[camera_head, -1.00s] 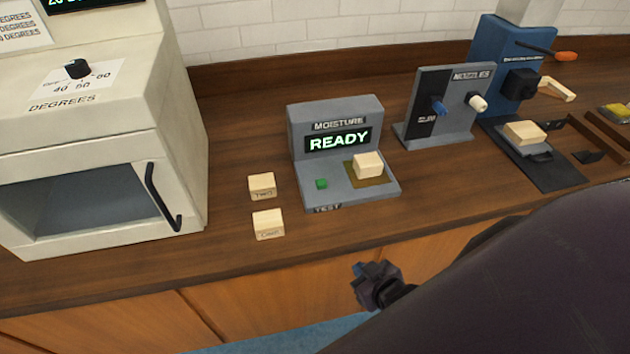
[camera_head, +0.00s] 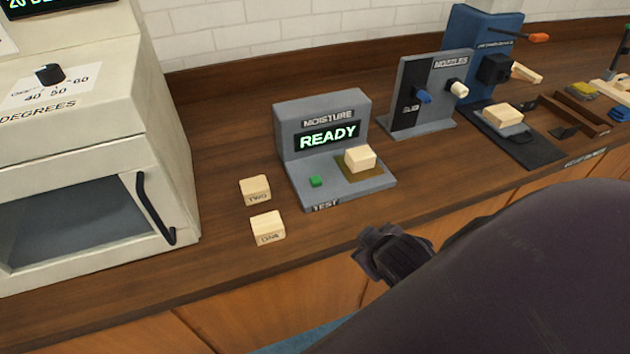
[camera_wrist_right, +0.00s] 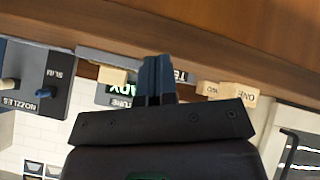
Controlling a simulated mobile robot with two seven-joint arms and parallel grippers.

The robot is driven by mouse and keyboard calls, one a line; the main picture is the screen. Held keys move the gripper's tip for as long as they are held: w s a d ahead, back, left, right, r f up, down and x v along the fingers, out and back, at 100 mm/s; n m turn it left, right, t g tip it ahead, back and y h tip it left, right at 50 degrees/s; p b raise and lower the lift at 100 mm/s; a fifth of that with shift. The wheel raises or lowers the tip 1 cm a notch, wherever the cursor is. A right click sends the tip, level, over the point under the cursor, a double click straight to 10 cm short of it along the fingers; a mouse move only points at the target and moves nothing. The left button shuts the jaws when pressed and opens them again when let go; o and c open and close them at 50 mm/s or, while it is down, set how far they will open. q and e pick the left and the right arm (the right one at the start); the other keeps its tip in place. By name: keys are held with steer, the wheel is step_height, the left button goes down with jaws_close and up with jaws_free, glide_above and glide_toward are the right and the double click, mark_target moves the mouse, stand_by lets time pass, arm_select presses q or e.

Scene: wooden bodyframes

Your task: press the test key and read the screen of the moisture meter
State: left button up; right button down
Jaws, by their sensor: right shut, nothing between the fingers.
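The grey moisture meter (camera_head: 292,112) stands on the wooden counter, and its screen (camera_head: 328,137) reads READY in green. Its green test key (camera_head: 315,181) is on the base, above the TEST label. A pale wooden block (camera_head: 360,159) rests on the meter's brown pad. My right gripper (camera_head: 366,254) is in front of the counter edge, below and right of the meter, apart from it. In the right wrist view its blue fingers (camera_wrist_right: 157,78) are together and empty, partly covering the upside-down meter. My left gripper is not in view.
Blocks marked TWO (camera_head: 255,190) and ONE (camera_head: 267,228) lie left of the meter. A white oven with a dial (camera_head: 160,110) stands further left. A nozzles stand (camera_head: 430,70) and a blue device (camera_head: 470,40) are to the right. My right arm covers the lower right.

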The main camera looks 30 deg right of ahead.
steer(key=w+d+r+t, duration=0.1)
steer(key=w+d+r+n+t+h, duration=0.1)
steer(key=w+r, duration=0.1)
steer(key=w+r+n+t+h, duration=0.1)
steer(key=r, duration=0.1)
steer(key=shift+w+d+r, duration=0.15)
steer(key=shift+d, duration=0.25)
steer(key=w+a+r+n+t+y, duration=0.1)
steer(key=w+r+n+t, duration=0.35)
steer(key=r+n, duration=0.2)
steer(key=w+a+r+n+t+y, duration=0.1)
steer(key=w+r+n+t+y, duration=0.1)
steer(key=w+r+n+t, duration=0.35)
steer(key=a+r+n+g+y, duration=0.25)
steer(key=a+n+y, duration=0.25)
steer(key=n+y, duration=0.5)
steer(key=a+r+n+g+y, duration=0.1)
steer(key=a+n+g+y, duration=0.3)
steer(key=n, duration=0.9)
steer(key=w+d+f+n+g+h, duration=0.5)
steer(key=d+f+n+g+h, duration=0.1)
steer(key=n, duration=0.5)
steer(key=d+f+h, duration=0.1)
steer(key=d, duration=0.1)
steer(key=shift+w+d+n, duration=0.3)
steer(key=shift+w+d, duration=0.05)
steer(key=shift+d, duration=0.05)
